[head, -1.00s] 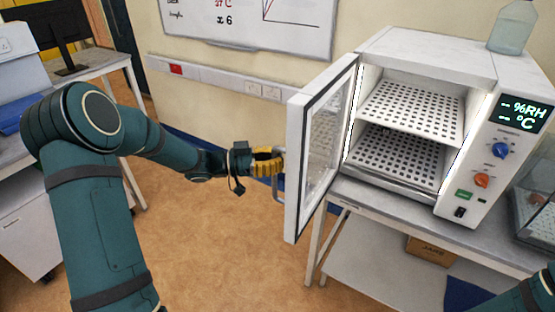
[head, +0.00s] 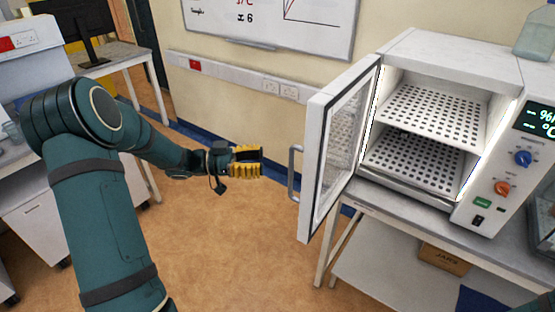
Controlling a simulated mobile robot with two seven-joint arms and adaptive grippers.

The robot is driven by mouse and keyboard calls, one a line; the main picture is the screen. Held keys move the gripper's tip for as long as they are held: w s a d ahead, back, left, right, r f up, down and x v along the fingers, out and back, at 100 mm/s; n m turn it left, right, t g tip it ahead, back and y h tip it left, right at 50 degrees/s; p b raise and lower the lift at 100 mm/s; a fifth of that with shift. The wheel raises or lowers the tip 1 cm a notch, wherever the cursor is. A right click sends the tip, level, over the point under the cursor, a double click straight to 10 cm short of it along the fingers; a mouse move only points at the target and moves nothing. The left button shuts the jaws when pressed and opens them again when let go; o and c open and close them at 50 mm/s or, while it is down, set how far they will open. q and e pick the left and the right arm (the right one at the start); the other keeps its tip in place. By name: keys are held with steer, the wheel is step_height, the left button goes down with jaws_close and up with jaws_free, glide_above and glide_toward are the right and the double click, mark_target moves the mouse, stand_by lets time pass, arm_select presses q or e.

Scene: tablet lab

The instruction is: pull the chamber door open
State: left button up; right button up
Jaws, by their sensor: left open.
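The chamber (head: 440,50) is a white box on a table at the right, with two perforated shelves inside. Its chamber door (head: 318,165), white-framed with a glass pane, stands wide open, swung out to the left. The door's grey bar handle (head: 292,172) is on the outer face. My left gripper (head: 260,162), with yellow fingers, is open and empty, a short way left of the handle and apart from it. My right gripper is out of view.
The grey table (head: 400,205) under the chamber has a lower shelf holding a cardboard box (head: 443,259). A desk with a monitor (head: 75,28) is at the back left. The floor between is free.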

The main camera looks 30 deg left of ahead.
arm_select(q)
steer(key=shift+v, duration=1.65)
steer(key=shift+d+f, duration=0.1)
